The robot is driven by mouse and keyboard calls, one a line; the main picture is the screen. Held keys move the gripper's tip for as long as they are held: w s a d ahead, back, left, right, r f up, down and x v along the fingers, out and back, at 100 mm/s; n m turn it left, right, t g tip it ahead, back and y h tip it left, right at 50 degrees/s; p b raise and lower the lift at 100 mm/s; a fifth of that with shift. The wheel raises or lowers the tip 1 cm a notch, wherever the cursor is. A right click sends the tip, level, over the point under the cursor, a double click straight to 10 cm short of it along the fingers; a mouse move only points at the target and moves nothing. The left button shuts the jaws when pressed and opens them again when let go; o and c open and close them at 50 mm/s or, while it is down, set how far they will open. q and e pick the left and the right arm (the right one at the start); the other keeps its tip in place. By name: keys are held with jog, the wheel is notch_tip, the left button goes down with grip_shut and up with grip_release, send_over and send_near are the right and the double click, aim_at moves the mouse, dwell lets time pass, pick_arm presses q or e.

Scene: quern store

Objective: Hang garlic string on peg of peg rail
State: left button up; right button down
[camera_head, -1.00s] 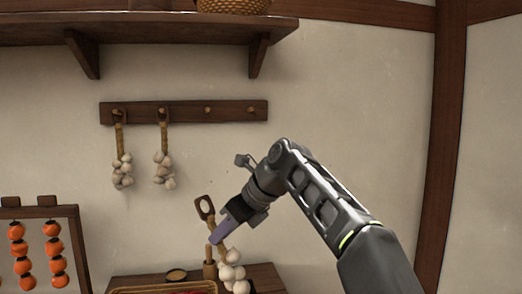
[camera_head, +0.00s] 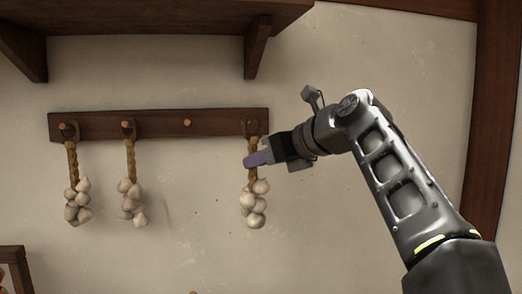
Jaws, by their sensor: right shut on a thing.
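The dark wooden peg rail (camera_head: 208,124) is fixed to the wall and carries pegs in a row. The garlic string (camera_head: 254,205) in my right gripper hangs upright, with its loop at the right end of the rail, level with the last peg (camera_head: 251,123). I cannot tell whether the loop is around that peg or just in front of it. My right gripper (camera_head: 258,158) is shut on its braided stem, just below the rail. Two other garlic strings hang on the two left pegs. The third peg (camera_head: 187,122) is bare. My left gripper is out of view.
A wooden shelf (camera_head: 150,18) on brackets runs above the rail. Its right bracket (camera_head: 257,48) comes down above the rail's right end. A dark post (camera_head: 494,120) stands at the far right. A wooden rack corner (camera_head: 12,254) shows at lower left.

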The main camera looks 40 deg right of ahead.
jog(key=shift+s+r, duration=0.1)
jog(key=shift+r, duration=0.25)
jog(key=shift+s+a, duration=0.1)
jog(key=shift+a, duration=0.05)
jog(key=shift+w+d+f+p, duration=0.1)
jog(key=shift+w+d+p, duration=0.4)
jog(key=shift+w, duration=0.5)
jog(key=shift+w+d+f+p, duration=0.1)
jog(key=shift+w+d+p, duration=0.2)
jog(key=shift+w+d, duration=0.45)
jog(key=w+d+p, duration=0.2)
jog(key=w, duration=0.3)
jog(key=shift+w+d+f, duration=0.2)
jog(key=shift+w+f, duration=0.05)
jog(key=shift+f, duration=0.2)
